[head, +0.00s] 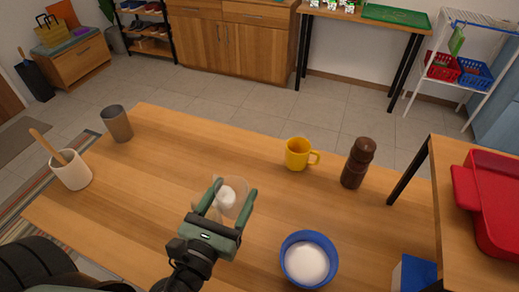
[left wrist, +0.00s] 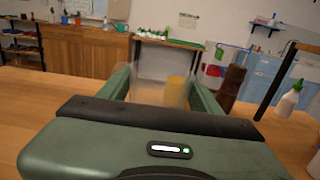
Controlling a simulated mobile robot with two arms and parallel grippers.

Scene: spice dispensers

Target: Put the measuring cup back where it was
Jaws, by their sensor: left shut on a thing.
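The clear measuring cup (head: 229,196) is between the fingers of my left gripper (head: 233,188) in the head view, with something white inside it. My left gripper is shut on it, over the left-middle part of the wooden table (head: 190,150). I cannot tell whether the cup touches the table. In the left wrist view the see-through cup (left wrist: 149,93) stands between the green fingers (left wrist: 160,85), with the yellow mug (left wrist: 176,90) showing beyond. My right gripper is in neither view.
A blue bowl of white powder (head: 306,262) stands right of my gripper. The yellow mug (head: 297,154) and brown mill (head: 357,164) stand behind. A grey cup (head: 117,124) and a white crock with a wooden spoon (head: 71,171) are at left. The table between is clear.

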